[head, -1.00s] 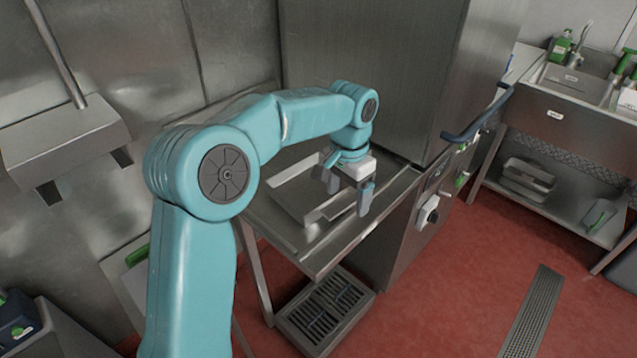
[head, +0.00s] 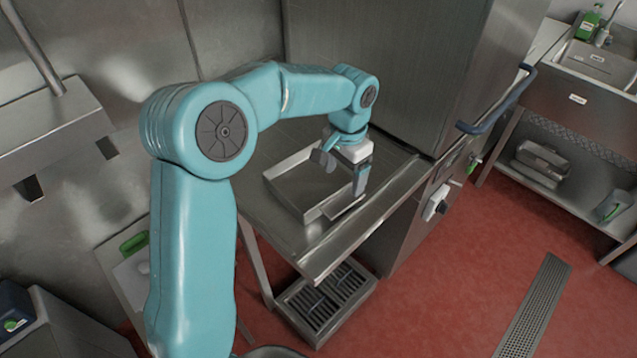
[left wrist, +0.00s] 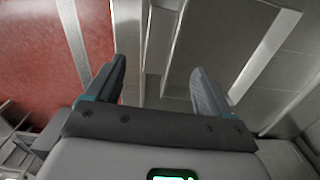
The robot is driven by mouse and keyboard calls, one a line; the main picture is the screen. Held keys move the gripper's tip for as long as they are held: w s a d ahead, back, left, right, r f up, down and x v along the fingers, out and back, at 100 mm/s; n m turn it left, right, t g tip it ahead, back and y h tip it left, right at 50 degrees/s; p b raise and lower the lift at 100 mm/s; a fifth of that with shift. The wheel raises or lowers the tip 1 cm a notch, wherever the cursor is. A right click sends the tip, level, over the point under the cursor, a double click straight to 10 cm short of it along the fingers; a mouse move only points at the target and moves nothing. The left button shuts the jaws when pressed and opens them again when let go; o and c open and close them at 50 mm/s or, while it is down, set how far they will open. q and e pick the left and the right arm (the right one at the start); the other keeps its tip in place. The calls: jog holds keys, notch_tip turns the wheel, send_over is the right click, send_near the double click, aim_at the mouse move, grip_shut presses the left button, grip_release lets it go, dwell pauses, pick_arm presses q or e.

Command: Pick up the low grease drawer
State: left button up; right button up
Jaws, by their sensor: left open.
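A low, shallow steel tray, which I take as the grease drawer (head: 283,196), lies on the steel worktop (head: 257,216). My left gripper (head: 342,170) hangs over its right-hand end with its fingers apart and nothing held. One finger is over the tray's inside and the other is near its right edge. I cannot tell whether either touches it. In the left wrist view the open fingers (left wrist: 157,90) show with a gap between them. A pale slanted wall (left wrist: 265,55), apparently of the tray, lies right of the gap. My right gripper is not seen.
A tall steel cabinet (head: 385,65) with a blue handle (head: 497,103) stands behind and to the right. A slotted floor grate (head: 325,303) sits below the worktop. A sink unit (head: 545,125) is at the right. The red floor (head: 460,260) in front is open.

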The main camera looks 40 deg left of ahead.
aim_at(342, 200)
pick_arm(q)
notch_tip(342, 200, down, 3)
jog(key=shift+w+d, duration=0.1)
jog(key=shift+w, duration=0.05)
jog(key=shift+s+f, duration=0.25)
jog(key=shift+f, duration=0.25)
jog(key=f, duration=0.2)
jog(key=f+p, duration=0.1)
jog(key=f, duration=0.1)
jog(key=shift+w+f, duration=0.2)
jog(key=shift+f, duration=0.2)
jog(key=shift+s, duration=0.1)
jog(key=shift+c, duration=0.3)
jog(key=c, duration=1.4)
